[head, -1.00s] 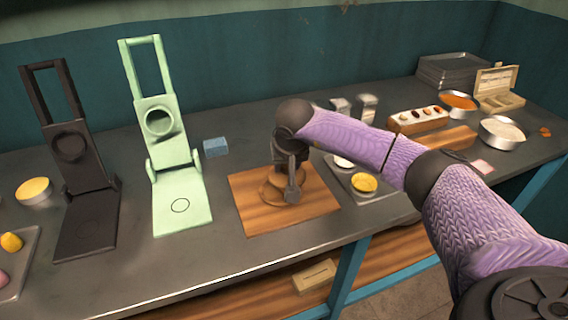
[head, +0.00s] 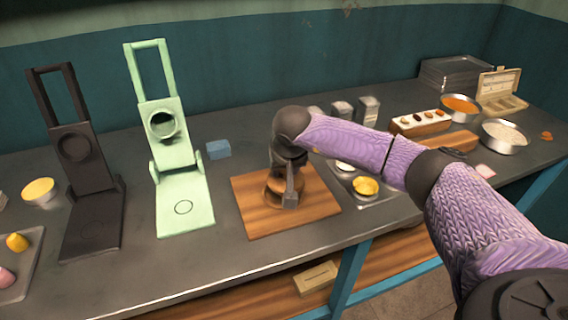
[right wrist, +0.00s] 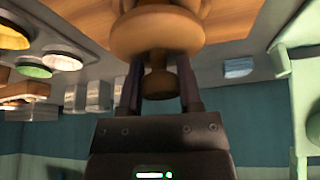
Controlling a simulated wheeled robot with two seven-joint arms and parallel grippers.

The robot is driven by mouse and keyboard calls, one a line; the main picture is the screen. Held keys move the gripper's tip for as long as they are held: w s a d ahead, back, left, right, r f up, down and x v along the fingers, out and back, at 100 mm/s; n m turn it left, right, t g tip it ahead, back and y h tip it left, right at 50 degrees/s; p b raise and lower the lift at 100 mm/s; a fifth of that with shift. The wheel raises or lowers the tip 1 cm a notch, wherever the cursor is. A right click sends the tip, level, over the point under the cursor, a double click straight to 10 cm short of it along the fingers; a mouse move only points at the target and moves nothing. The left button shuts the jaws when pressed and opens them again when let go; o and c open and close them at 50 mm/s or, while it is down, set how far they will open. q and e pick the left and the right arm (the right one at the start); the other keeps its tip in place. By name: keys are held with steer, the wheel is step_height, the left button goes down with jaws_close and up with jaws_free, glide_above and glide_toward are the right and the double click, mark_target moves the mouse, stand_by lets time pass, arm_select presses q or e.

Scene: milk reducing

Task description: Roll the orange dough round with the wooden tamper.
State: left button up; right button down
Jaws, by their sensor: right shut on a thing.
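My right gripper (head: 285,190) is over the wooden board (head: 250,219), pointing down. It is shut on the wooden tamper (right wrist: 157,38), with a finger on each side of its handle in the right wrist view. In the head view the tamper's rounded brown body (head: 271,188) shows partly behind the gripper, low over the board. I cannot tell whether it touches the board. The orange dough is not visible; the tamper and gripper hide the middle of the board. My left gripper is not in view.
A green press (head: 184,205) and a black press (head: 92,229) stand left of the board. A blue block (head: 218,149) lies behind it. A tray (head: 378,201) with small cups is close on the right. A tray (head: 32,268) with yellow and pink lumps is far left.

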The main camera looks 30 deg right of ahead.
steer(key=shift+d, duration=0.4)
steer(key=shift+w+d+f+b, duration=0.1)
steer(key=shift+w+d+b, duration=0.05)
steer(key=shift+w+b, duration=0.15)
steer(key=shift+w, duration=0.15)
steer(key=shift+w+a, duration=0.15)
steer(key=shift+a, duration=0.45)
steer(key=shift+s+p, duration=0.45)
steer(key=shift+s+d, duration=0.2)
steer(key=shift+d, duration=0.05)
steer(key=shift+w+d, duration=0.2)
steer(key=shift+d, duration=0.1)
steer(key=shift+w+a+b, duration=0.1)
steer(key=shift+w+b, duration=0.2)
steer(key=shift+w+a, duration=0.15)
steer(key=shift+a, duration=0.25)
steer(key=shift+s+a+p, duration=0.15)
steer(key=shift+s+p, duration=0.1)
steer(key=shift+p, duration=0.2)
steer(key=shift+s+p, duration=0.25)
steer(key=shift+p, duration=0.05)
steer(key=shift+s+d, duration=0.15)
steer(key=shift+d, duration=0.15)
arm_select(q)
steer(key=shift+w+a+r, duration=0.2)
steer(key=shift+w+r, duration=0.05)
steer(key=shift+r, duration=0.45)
